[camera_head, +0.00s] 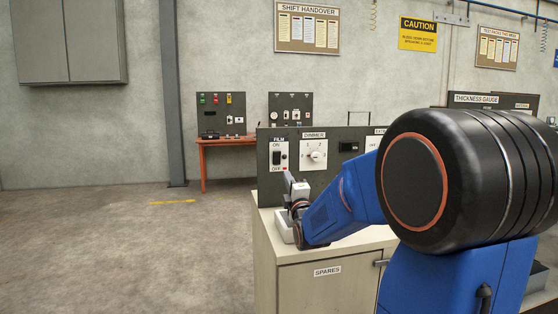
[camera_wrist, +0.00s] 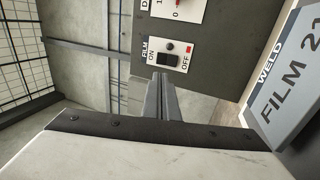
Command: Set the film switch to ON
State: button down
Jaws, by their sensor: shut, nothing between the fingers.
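The film switch (camera_head: 277,157) is a dark rocker on a white plate marked ON at the top and OFF at the bottom, at the left end of a dark panel (camera_head: 330,172). A small red mark shows by OFF. In the wrist view the plate is turned sideways, with the dark switch (camera_wrist: 166,60) between ON on the left and OFF on the right, beside a red square. Which way the rocker is tipped is too small to tell. My gripper (camera_head: 288,176) is shut and empty, just below the plate in the picture. Its fingertips (camera_wrist: 160,76) point toward the switch; contact is not visible.
A dimmer plate with a round knob (camera_head: 316,155) is right of the film plate. The panel stands on a pale cabinet (camera_head: 325,285) labelled SPARES. A grey box marked WELD FILM (camera_wrist: 292,75) is close on the right in the wrist view. Open floor lies left of the cabinet.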

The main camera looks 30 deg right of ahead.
aim_at(278, 154)
jog(key=x, duration=1.4)
